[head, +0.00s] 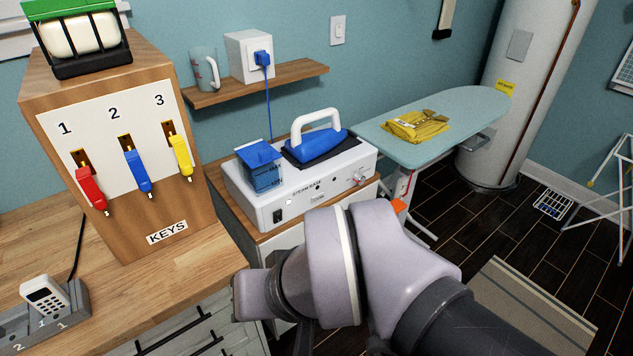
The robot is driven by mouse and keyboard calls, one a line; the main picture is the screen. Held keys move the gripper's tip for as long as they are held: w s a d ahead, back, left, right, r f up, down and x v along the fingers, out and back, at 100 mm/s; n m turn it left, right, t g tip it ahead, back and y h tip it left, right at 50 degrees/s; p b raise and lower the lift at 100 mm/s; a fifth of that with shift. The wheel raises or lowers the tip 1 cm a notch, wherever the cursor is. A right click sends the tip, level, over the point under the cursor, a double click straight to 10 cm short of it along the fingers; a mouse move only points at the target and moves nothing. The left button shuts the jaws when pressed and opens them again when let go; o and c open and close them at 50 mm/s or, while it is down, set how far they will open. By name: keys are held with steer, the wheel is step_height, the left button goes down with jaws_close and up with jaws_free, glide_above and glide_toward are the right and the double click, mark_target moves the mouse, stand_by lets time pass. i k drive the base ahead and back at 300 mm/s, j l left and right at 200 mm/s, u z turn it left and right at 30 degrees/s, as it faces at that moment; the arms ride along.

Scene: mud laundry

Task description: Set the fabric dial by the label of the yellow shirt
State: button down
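The yellow shirt (408,130) lies folded on the ironing board (462,112). A small pale and brown patch shows on top of it, but I cannot read any label text. The white steam station (290,200) stands on a cabinet left of the board. A small round dial (361,174) shows at the right end of its front panel; its setting is too small to read. The blue iron (318,145) with a white handle rests on top of the station. My arm crosses the lower middle of the view, in front of the cabinet. My gripper is not visible.
A blue water tank (262,168) sits at the station's left. A wooden key box (125,140) with red, blue and yellow keys stands on the left counter (200,262). A shelf (285,82) holds a mug and a white socket box. A white water heater (528,60) stands behind the board.

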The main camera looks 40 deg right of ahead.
mark_target(359, 179)
steer(key=z, duration=1.3)
steer(key=i+l, duration=0.3)
steer(key=i, duration=0.2)
steer(key=i+l+z, duration=0.1)
steer(key=i+l, duration=0.2)
steer(key=i, duration=0.25)
steer(key=j+u, duration=0.2)
steer(key=u, duration=0.2)
steer(key=j+u, duration=0.2)
steer(key=u, duration=0.2)
